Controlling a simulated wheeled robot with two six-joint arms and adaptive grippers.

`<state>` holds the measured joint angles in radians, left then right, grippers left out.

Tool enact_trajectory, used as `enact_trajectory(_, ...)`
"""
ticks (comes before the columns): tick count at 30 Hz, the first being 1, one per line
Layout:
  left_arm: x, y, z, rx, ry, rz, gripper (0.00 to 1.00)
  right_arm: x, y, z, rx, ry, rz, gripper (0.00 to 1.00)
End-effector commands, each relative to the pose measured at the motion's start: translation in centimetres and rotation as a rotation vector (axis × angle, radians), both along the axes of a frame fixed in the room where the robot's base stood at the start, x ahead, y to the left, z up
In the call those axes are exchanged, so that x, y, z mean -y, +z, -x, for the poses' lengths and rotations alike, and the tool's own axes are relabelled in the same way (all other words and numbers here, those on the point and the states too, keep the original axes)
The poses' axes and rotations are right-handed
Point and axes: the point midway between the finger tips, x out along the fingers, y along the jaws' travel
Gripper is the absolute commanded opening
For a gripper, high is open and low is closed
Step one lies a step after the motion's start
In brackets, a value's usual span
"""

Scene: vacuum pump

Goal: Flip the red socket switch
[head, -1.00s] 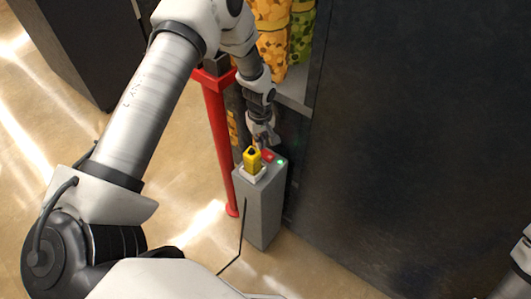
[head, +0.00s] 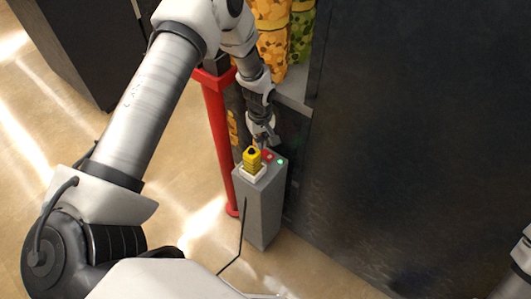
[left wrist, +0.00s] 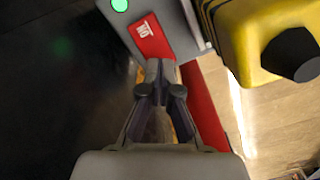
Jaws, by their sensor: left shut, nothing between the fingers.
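The red socket switch (head: 267,157) sits on top of a grey pedestal box (head: 262,207), between a yellow plug (head: 252,161) and a green light (head: 281,162). In the left wrist view the switch (left wrist: 152,38) is a red rocker with white lettering, just beyond the fingertips. My left gripper (head: 263,143) is shut and empty, beside the switch at the far edge of the box top. In the left wrist view its fingers (left wrist: 158,68) are together below the switch; I cannot tell whether they touch it. My right gripper is out of view.
The yellow plug (left wrist: 255,35) stands close to the right of the switch in the left wrist view. A red post (head: 216,130) is left of the box. A large dark panel (head: 420,130) fills the right. Patterned yellow and green cylinders (head: 270,40) stand behind. A black cable (head: 243,230) hangs in front.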

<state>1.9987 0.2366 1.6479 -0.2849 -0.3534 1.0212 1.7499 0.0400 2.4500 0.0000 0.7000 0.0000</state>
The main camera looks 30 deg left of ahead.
Motion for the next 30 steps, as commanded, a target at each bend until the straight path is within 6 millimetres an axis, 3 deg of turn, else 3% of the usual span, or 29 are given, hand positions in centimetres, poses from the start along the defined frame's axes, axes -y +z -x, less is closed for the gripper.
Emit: enact_trajectory(30,0.0,-1.6,0.0,0.000,0.000,0.000,0.00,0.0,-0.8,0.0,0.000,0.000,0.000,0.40)
